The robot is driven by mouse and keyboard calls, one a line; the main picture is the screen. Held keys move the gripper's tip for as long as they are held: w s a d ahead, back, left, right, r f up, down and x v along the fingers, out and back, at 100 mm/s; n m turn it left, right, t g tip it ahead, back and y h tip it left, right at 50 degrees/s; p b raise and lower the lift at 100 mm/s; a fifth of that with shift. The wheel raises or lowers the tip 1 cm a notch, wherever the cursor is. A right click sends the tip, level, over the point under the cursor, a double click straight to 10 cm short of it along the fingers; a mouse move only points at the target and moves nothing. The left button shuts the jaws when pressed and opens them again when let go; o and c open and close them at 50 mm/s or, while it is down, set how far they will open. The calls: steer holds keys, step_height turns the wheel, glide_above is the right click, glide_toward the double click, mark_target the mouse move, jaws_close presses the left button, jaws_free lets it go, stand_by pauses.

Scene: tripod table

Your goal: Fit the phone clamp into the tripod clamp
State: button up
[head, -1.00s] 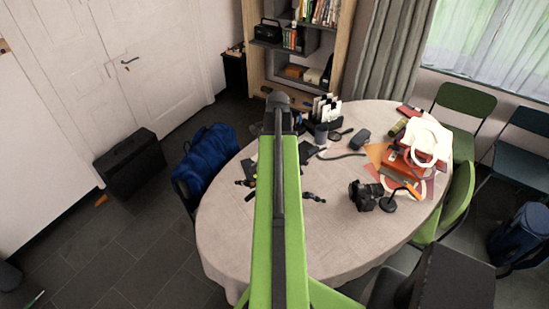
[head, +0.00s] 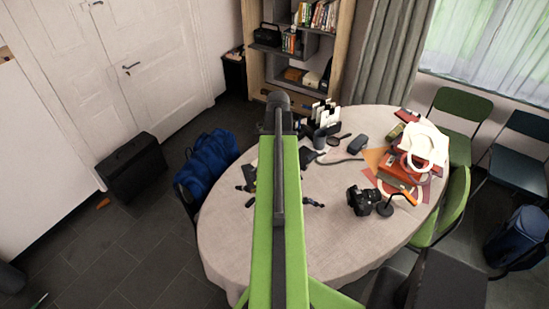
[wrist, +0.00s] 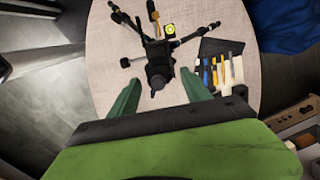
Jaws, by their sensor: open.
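A black tripod (wrist: 157,50) stands on the pale tablecloth in the wrist view, with its legs spread. A yellow-green round spot, perhaps a level, shows near its top. A dark block (wrist: 158,76) at the near side of the tripod lies between my fingertips in the picture; I cannot tell whether it is the tripod clamp or the phone clamp. My gripper (wrist: 160,80) is open, with one green finger on each side of that block and a gap to both. In the head view my arm hides most of the tripod; a leg end (head: 313,203) shows to its right.
On the round table (head: 240,240), a dark mat with pens and small tools (wrist: 222,68) lies right of the tripod in the wrist view. The table's front is clear.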

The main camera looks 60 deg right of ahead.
step_height(320, 180, up, 8)
steer(key=p, duration=0.5)
steer(key=shift+d+f+p, duration=0.2)
steer(key=shift+f+p, duration=0.05)
steer(key=shift+p, duration=0.15)
steer(key=shift+s, duration=0.1)
